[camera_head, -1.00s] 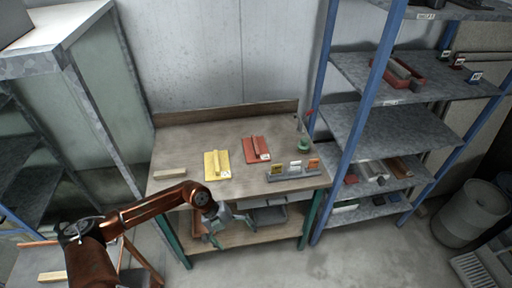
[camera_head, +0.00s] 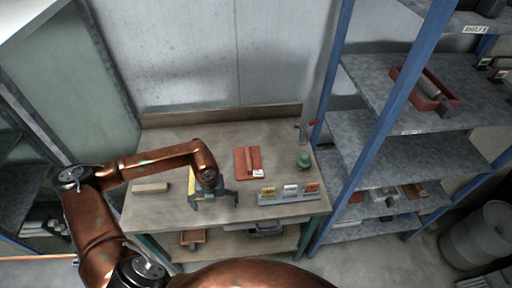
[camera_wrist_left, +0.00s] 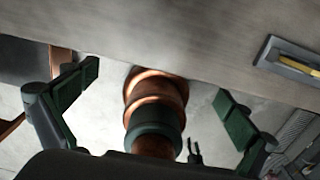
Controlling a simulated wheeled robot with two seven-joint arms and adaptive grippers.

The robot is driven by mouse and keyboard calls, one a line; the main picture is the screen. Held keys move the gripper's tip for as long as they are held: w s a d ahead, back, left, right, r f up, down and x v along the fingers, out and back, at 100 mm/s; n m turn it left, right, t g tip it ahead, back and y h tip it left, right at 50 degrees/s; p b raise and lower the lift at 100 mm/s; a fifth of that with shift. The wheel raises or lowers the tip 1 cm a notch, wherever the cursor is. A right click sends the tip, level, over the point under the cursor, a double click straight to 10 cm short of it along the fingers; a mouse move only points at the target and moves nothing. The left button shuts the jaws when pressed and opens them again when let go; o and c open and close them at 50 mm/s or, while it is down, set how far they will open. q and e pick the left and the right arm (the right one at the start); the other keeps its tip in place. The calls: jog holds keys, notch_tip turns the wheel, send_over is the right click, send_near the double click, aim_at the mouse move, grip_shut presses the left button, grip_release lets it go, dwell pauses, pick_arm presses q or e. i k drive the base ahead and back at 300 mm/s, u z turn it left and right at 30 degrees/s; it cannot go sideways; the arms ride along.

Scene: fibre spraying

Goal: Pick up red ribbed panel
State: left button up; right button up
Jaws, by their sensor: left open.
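The red ribbed panel (camera_head: 241,165) lies flat on the workbench, right of centre, with a raised rib along its middle and a small white label at its front right corner. My left gripper (camera_head: 215,203) is open and empty near the bench's front edge, in front and to the left of the red panel, apart from it. In the left wrist view, the two dark fingers of my left gripper (camera_wrist_left: 158,92) are spread wide with nothing gripped. The red panel does not show there. My right gripper does not show clearly in either view.
A yellow panel (camera_head: 193,172) is mostly hidden behind my left wrist. A pale block (camera_head: 150,188) lies at the bench's left. A grey holder (camera_head: 290,197) with coloured cards stands front right, a green round object (camera_head: 303,162) behind it. Blue-framed shelves (camera_head: 380,100) stand right.

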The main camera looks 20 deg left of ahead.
aim_at(249, 165)
jog(key=i, duration=1)
